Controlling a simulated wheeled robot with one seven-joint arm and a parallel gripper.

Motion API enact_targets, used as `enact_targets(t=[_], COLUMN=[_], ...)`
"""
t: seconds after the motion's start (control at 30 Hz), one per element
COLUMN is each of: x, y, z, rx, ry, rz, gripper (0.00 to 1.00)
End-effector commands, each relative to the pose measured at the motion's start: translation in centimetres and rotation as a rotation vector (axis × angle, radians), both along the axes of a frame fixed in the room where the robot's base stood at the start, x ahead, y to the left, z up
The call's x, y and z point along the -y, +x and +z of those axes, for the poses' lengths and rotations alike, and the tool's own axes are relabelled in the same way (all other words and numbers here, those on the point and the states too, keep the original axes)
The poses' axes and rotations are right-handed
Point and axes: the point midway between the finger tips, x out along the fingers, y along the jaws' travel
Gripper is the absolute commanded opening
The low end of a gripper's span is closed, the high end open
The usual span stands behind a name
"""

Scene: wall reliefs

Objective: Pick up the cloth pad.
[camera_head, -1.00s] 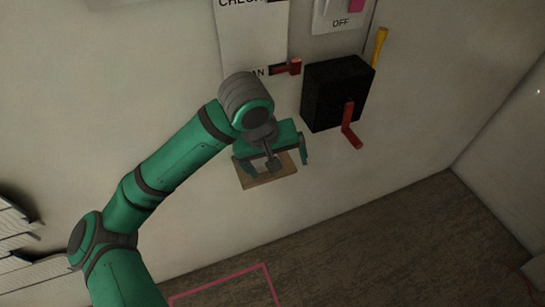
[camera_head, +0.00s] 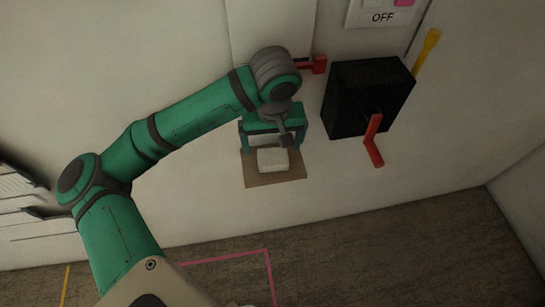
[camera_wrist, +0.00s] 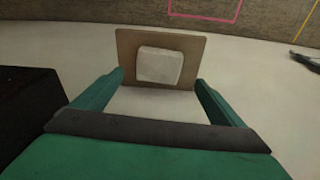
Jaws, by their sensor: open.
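The cloth pad (camera_head: 272,159) is a small white block lying on a brown wooden shelf (camera_head: 262,180) that juts from the wall. In the wrist view the pad (camera_wrist: 160,66) sits near the middle of the brown board (camera_wrist: 190,44). My gripper (camera_head: 273,146) is just above the pad in the head view, fingers spread. In the wrist view my gripper (camera_wrist: 160,82) is open and empty. Its two green fingers stand left and right of the pad, with the pad beyond the tips. Part of the shelf's back is hidden by my gripper in the head view.
A black box (camera_head: 366,97) with a red crank (camera_head: 373,140) is on the wall right of my gripper. A red lever (camera_head: 313,65) is above, and a yellow handle (camera_head: 428,50) is at the right. Open floor (camera_head: 380,250) lies below.

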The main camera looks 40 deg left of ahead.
Motion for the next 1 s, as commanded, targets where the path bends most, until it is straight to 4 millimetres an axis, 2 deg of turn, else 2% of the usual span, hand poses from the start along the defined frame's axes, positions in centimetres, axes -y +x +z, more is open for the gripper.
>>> enact_targets(t=[0.23, 0.5, 0.83, 0.87, 1.0], x=[-0.1, -0.7, -0.7, -0.7, -0.7], y=[0.1, 0.2, 0.3, 0.3, 0.3], z=[-1.7, -5.3, -6.0, -6.0, -6.0], rx=[-0.002, -0.002, 0.000, 0.000, 0.000], ry=[0.000, -0.001, -0.001, -0.001, -0.001], rz=[-0.002, 0.004, 0.003, 0.003, 0.002], gripper=[0.92, 0.92, 0.92, 0.87, 0.54])
